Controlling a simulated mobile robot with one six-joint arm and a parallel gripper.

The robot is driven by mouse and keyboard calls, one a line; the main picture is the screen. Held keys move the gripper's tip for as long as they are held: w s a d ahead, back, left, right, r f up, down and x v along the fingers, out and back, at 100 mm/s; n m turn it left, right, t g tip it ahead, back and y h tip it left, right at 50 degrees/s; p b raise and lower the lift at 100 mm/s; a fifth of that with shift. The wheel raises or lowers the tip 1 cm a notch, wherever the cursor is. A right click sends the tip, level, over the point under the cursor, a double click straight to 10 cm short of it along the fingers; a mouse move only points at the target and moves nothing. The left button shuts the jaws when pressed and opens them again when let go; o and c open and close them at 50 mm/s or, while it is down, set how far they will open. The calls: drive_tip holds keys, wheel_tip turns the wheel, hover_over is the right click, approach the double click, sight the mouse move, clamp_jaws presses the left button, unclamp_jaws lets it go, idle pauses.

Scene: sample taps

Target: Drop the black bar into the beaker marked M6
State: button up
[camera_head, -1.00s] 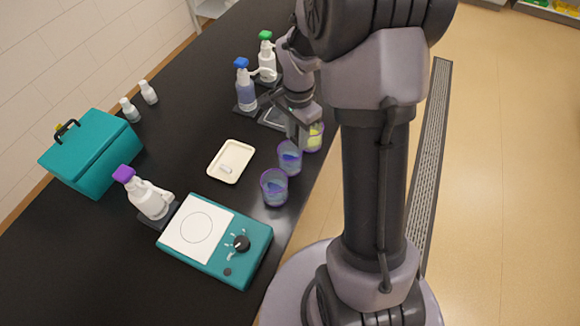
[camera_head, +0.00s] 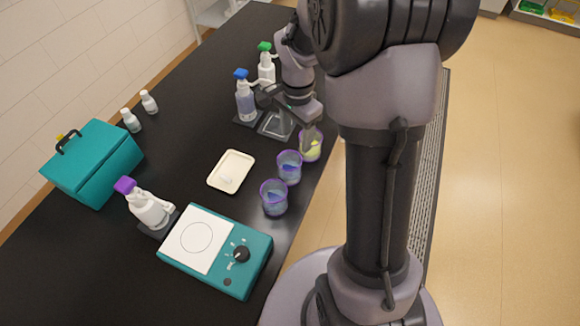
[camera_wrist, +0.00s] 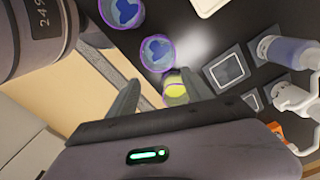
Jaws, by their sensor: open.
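My gripper (camera_head: 307,127) is open above the beaker with yellow-green inside (camera_head: 310,147), at the table's right edge. In the wrist view, that beaker (camera_wrist: 174,92) shows between my two fingers (camera_wrist: 160,92), with nothing visibly held. Two purple-rimmed beakers with blue inside stand nearer: the middle beaker (camera_head: 289,168) and the front beaker (camera_head: 273,199). They also show in the wrist view as the middle beaker (camera_wrist: 157,53) and the front beaker (camera_wrist: 122,12). I cannot read any M6 mark. I cannot make out a black bar.
A cream tray (camera_head: 243,157) holds a small whitish piece. A teal stirrer plate (camera_head: 258,262) stands in front. Spray bottles with purple (camera_head: 148,205), blue (camera_head: 245,100) and green (camera_head: 266,65) tops stand on the black table. A dark square pad (camera_head: 270,130) lies beside my gripper.

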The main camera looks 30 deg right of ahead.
wheel_tip(320, 180, up, 12)
drive_tip(key=p, duration=0.3)
drive_tip(key=s+a+n+t+y+b, duration=0.2)
drive_tip(key=s+a+n+t+b, duration=0.3)
drive_tip(key=s+a, duration=1.1)
drive_tip(key=s+n+b, duration=0.1)
drive_tip(key=n+b, duration=0.2)
drive_tip(key=n, duration=0.3)
drive_tip(key=shift+s+a+f+t, duration=0.2)
drive_tip(key=shift+a+t, duration=0.1)
drive_tip(key=shift+t, duration=0.1)
drive_tip(key=shift+d, duration=0.1)
